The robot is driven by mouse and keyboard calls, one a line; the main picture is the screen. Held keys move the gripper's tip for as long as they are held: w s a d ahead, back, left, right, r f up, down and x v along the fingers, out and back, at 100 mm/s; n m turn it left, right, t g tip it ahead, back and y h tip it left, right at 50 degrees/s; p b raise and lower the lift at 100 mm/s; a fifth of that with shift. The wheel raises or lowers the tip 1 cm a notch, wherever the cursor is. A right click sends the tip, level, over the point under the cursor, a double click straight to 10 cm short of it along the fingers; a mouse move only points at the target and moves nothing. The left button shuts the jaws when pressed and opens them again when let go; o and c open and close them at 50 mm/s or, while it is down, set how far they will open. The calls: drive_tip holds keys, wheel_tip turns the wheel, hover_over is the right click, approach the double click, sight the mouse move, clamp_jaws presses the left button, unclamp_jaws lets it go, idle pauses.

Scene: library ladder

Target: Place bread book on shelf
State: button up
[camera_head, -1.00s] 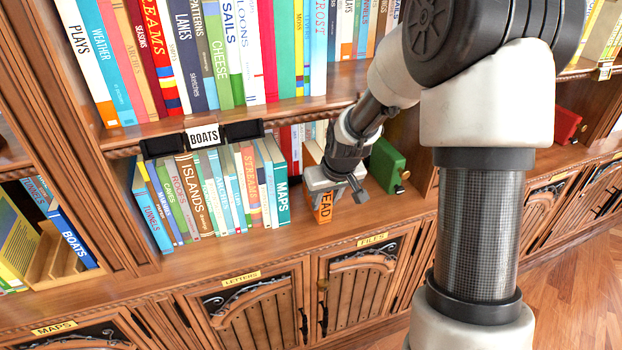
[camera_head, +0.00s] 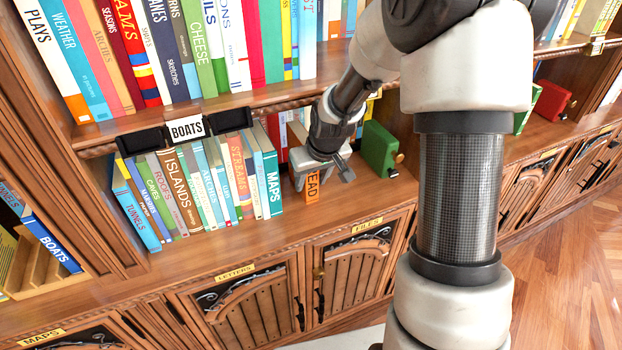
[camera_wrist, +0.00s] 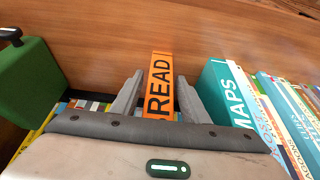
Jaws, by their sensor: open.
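The orange bread book (camera_head: 312,188) stands on the lower shelf, to the right of the teal MAPS book (camera_head: 273,180), with a gap between them. Part of its spine lettering shows as "READ"; my gripper hides the rest. My gripper (camera_head: 323,176) is open, with its fingers at the book's upper part. In the wrist view the orange spine (camera_wrist: 159,85) shows between the two grey fingers (camera_wrist: 159,98), one on each side. I cannot tell whether the fingers touch it.
A green box-like object with a knob (camera_head: 381,150) stands close on the right, also in the wrist view (camera_wrist: 30,88). Bare shelf lies in front.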

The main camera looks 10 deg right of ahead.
drive_tip(key=shift+o, duration=0.2)
drive_tip(key=shift+r, duration=0.45)
drive_tip(key=p+v, duration=0.1)
drive_tip(key=v, duration=0.6)
